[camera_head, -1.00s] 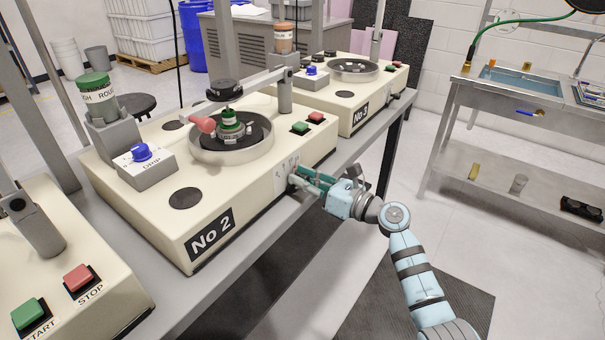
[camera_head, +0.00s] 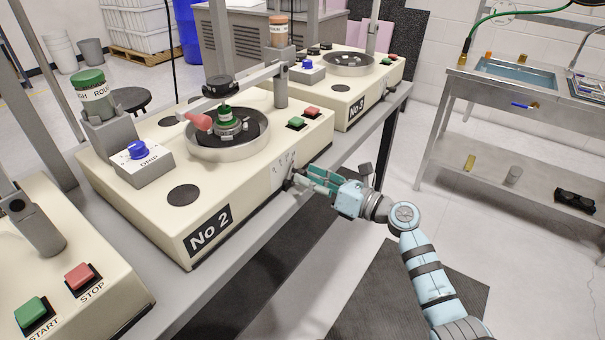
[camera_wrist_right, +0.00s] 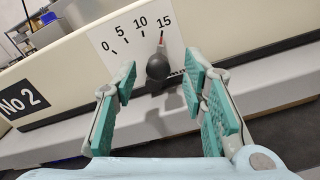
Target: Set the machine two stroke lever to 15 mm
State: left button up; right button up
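Machine No 2 (camera_head: 150,215) has a stroke scale (camera_wrist_right: 140,40) marked 0, 5, 10 and 15 on its front face. The stroke lever has a black ball knob (camera_wrist_right: 158,67), and its thin red-tipped pointer is at the 15 mark. My right gripper (camera_head: 308,178) is open in front of the scale. In the right wrist view its teal-padded fingers (camera_wrist_right: 162,85) are spread to the left and right of the knob, with clear gaps and no visible contact. In the head view the knob is small beside the fingertips. My left gripper is not in view.
Machine No 3 (camera_head: 345,107) stands behind No 2 on the same bench, and another machine with start and stop buttons (camera_head: 82,278) is at the near left. The bench edge (camera_head: 270,217) runs under my right gripper. The floor right of the bench is open, up to a steel sink table (camera_head: 500,110).

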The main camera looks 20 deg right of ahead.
jog(key=v, duration=0.9)
jog(key=shift+s, duration=0.1)
